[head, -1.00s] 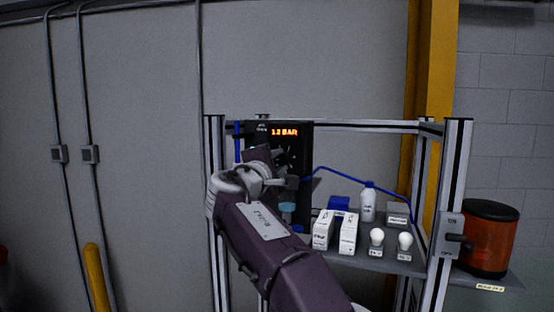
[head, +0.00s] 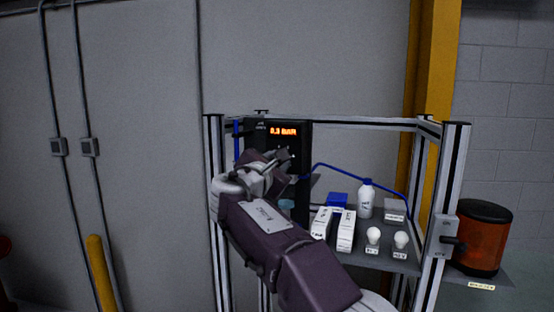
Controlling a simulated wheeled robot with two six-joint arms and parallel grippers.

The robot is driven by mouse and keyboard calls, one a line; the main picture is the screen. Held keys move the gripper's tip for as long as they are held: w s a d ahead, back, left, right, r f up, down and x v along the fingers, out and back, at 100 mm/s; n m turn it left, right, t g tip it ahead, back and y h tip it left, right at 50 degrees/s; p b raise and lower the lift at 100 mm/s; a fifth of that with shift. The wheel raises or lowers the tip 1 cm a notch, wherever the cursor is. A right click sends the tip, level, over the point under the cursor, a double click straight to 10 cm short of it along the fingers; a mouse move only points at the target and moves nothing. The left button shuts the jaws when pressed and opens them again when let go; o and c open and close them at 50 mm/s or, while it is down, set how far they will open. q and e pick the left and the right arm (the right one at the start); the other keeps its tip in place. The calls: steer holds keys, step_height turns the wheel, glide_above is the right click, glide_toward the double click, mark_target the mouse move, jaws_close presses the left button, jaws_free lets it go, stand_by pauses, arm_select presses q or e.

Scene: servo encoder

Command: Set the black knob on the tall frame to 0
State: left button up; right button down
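The tall frame (head: 213,140) is made of metal posts and holds a black panel (head: 304,135) at its upper left. The panel's lit red display (head: 283,131) appears to read 0.3 BAR. A dial with small white marks lies below the display. My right gripper (head: 281,158) is in front of this dial, at its middle. The black knob is hidden behind or between the fingers. I cannot tell whether the fingers are closed on it. My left gripper is not in view.
An orange-black container (head: 484,238) stands right of the frame.

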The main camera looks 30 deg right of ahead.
steer(key=shift+s+r, duration=0.1)
steer(key=shift+r, duration=0.25)
steer(key=c, duration=1.1)
jaws_free()
steer(key=shift+d, duration=0.1)
steer(key=shift+w+d+f, duration=0.2)
steer(key=shift+f, duration=0.05)
steer(key=b+v, duration=0.3)
steer(key=v, duration=0.6)
steer(key=shift+s+b, duration=0.1)
steer(key=shift+b, duration=0.3)
